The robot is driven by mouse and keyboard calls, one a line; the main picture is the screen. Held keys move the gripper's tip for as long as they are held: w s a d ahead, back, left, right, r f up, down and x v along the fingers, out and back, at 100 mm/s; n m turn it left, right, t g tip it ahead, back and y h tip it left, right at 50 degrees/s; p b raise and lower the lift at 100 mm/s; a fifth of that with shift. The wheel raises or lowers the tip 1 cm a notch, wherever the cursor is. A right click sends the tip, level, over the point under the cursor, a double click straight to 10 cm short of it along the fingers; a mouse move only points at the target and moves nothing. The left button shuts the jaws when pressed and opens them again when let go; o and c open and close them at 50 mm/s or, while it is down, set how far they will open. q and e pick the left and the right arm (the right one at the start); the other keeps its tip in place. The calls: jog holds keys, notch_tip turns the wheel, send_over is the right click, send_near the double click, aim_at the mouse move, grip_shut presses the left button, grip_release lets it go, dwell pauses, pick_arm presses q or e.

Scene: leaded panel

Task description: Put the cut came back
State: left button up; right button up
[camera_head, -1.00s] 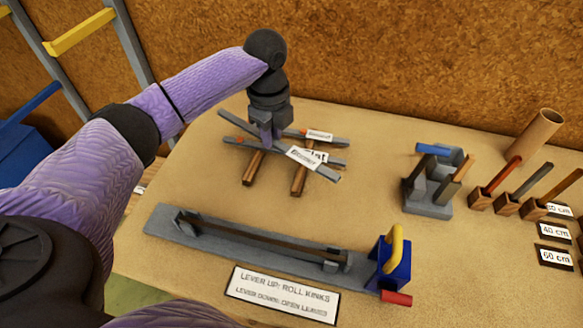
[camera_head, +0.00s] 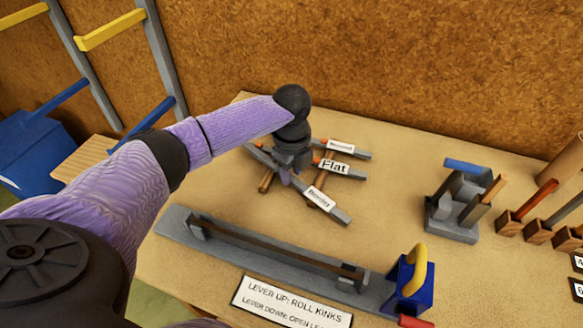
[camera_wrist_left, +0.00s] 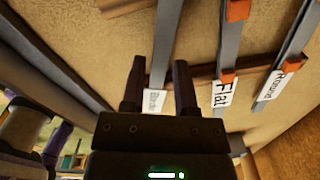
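Several grey lead cames lie across two short wooden rails in the head view. The came labelled Border (camera_head: 339,214) is nearest me, with the Flat came (camera_head: 357,177) and the Round came (camera_head: 360,155) behind it. My left gripper (camera_head: 286,178) points down over the Border came. In the left wrist view its two fingers (camera_wrist_left: 160,70) stand apart, with the Border came (camera_wrist_left: 163,35) running between them and narrow gaps beside it. The Flat came (camera_wrist_left: 200,40) and the Round came (camera_wrist_left: 297,32) lie to the right there. My right gripper is not in view.
A long grey bench tool (camera_head: 255,245) with a blue lever block (camera_head: 409,285) and yellow handle lies in front. A grey stand (camera_head: 452,218) and wooden tool holders (camera_head: 508,224) are at the right. A cork wall (camera_head: 400,70) rises behind.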

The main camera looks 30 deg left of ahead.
aim_at(292, 178)
pick_arm(q)
jog(key=shift+o, duration=0.9)
notch_tip(292, 178, up, 13)
jog(key=p, duration=0.4)
jog(key=shift+s+f, duration=0.1)
jog(key=shift+f, duration=0.05)
